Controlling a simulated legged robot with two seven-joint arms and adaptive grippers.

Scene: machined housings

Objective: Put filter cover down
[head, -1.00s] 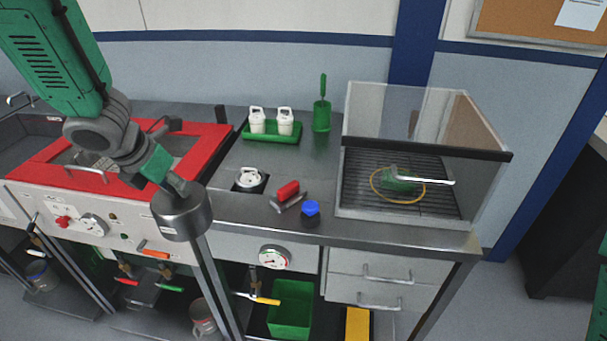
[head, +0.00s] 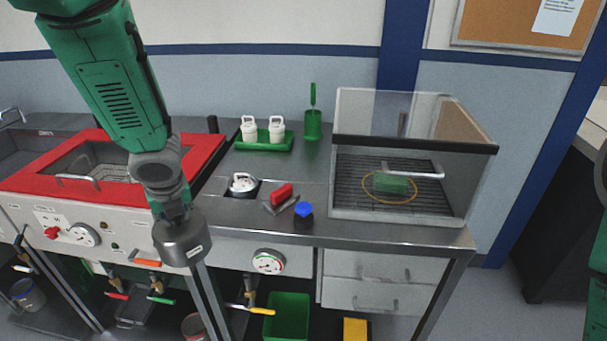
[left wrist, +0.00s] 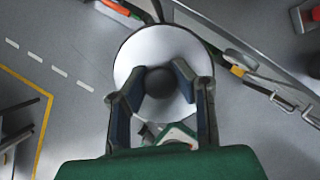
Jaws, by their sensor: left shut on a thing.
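The filter cover is a grey metal round cap (head: 182,243) in the head view, hanging in front of the bench's front edge. In the left wrist view it is a pale disc (left wrist: 160,48) with a dark round knob in the middle. My left gripper (head: 173,211) is above the cover and shut on its knob; its two fingers (left wrist: 158,80) stand on either side of the knob in the left wrist view. The wrist view shows floor below the cover. My right gripper is not in view.
A red-framed basin (head: 103,187) is behind the cover. On the bench are a white-capped round fitting (head: 242,184), a red-handled tool (head: 281,193), a blue-topped knob (head: 304,211), a green tray (head: 263,144) with white bottles, and a clear-walled box (head: 400,118). Valve handles (head: 145,262) stick out in front.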

